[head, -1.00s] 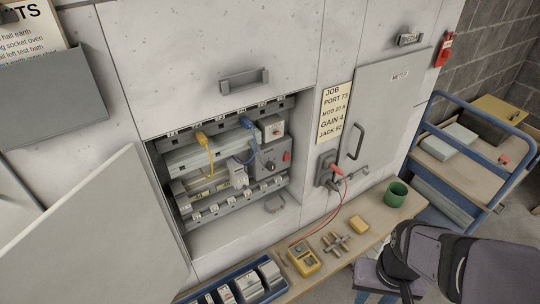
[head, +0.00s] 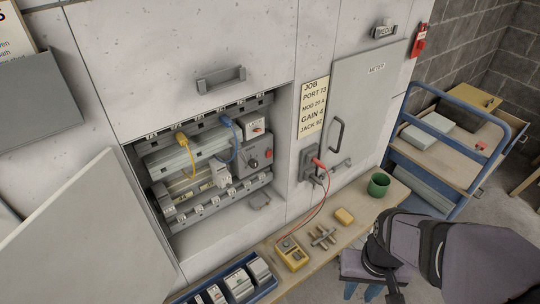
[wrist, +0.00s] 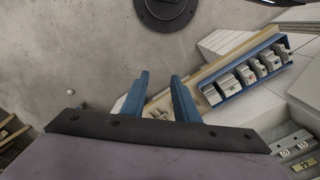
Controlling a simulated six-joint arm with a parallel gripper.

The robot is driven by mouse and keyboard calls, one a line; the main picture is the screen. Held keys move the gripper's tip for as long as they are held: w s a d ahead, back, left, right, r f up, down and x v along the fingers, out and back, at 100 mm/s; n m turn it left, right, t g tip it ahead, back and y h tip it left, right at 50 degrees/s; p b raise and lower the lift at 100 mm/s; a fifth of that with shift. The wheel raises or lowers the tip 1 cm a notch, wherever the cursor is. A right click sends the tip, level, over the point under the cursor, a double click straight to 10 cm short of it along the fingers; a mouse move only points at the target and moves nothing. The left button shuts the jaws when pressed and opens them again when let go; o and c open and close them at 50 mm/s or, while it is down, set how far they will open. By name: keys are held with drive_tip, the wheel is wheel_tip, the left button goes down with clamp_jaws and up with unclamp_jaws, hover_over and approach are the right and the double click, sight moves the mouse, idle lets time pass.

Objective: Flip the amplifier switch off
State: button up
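The amplifier seems to be the grey box (head: 254,158) with a dark knob and a red button, inside the open cabinet recess. A pale module (head: 254,127) with a small red part sits just above it. I cannot tell the switch's position at this size. My gripper (head: 361,290) is low at the bottom right, in front of the bench and well away from the recess. The amplifier does not show in the wrist view.
The bench (head: 330,262) below holds a yellow meter (head: 292,253), a green mug (head: 378,184) and a blue tray (wrist: 208,92) of modules. An open door (head: 95,235) flanks the recess at left. A red lead loops from the socket (head: 312,163). A blue trolley (head: 408,105) stands right.

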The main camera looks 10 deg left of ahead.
drive_tip(key=c, duration=0.5)
drive_tip(key=shift+f, duration=0.25)
clamp_jaws()
wheel_tip(320, 180, down, 20)
drive_tip(key=s+d+g+b, duration=0.3)
drive_tip(key=b, duration=1)
drive_tip(key=w+d+f+n+t+b, duration=0.1)
drive_tip(key=w+f+n+t+b, duration=0.4)
drive_tip(key=w, duration=1.2)
drive_tip(key=w+a+r+n+t+y+p, duration=0.1)
drive_tip(key=w+a+r+n+t+y, duration=0.3)
drive_tip(key=w, duration=0.4)
drive_tip(key=w+a+r+n+t+y+p, duration=0.1)
drive_tip(key=w+a+r+n+t, duration=0.45)
drive_tip(key=w+n, duration=0.2)
drive_tip(key=a+r+n+t+y, duration=0.1)
drive_tip(key=a+r+n+y, duration=0.3)
drive_tip(key=r, duration=0.4)
drive_tip(key=s+a+r+n+t+y, duration=0.1)
drive_tip(key=a+r+n+y, duration=0.3)
drive_tip(key=r+n, duration=0.2)
drive_tip(key=shift+s+a+r+y, duration=0.2)
drive_tip(key=shift+a+r+y, duration=0.15)
drive_tip(key=shift+r, duration=0.5)
